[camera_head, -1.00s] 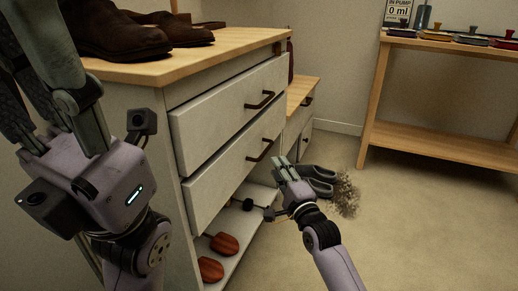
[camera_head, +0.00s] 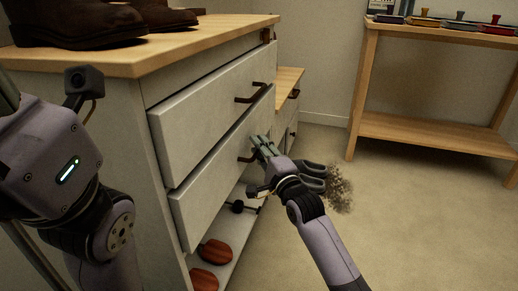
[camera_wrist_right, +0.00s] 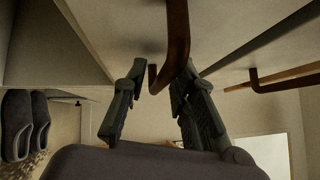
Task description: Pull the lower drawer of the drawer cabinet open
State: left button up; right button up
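The drawer cabinet (camera_head: 118,148) is pale with a wooden top. Its lower drawer (camera_head: 208,188) sits under the upper drawer (camera_head: 200,112), and both fronts stand slightly proud of the frame. My right gripper (camera_head: 262,146) is at the lower drawer's dark handle (camera_head: 245,159), partly hiding it. In the right wrist view the fingers of the right gripper (camera_wrist_right: 160,95) are apart, with the curved handle (camera_wrist_right: 177,45) reaching between them; contact is not clear. My left arm's hand housing is at the left edge of the head view; its fingers are mostly out of frame.
Brown boots (camera_head: 75,22) stand on the cabinet top. Reddish-brown shoes (camera_head: 215,250) lie on the low shelf under the drawers. A wooden table (camera_head: 435,132) stands back right. The floor at right is clear.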

grip_shut()
dwell(0.6)
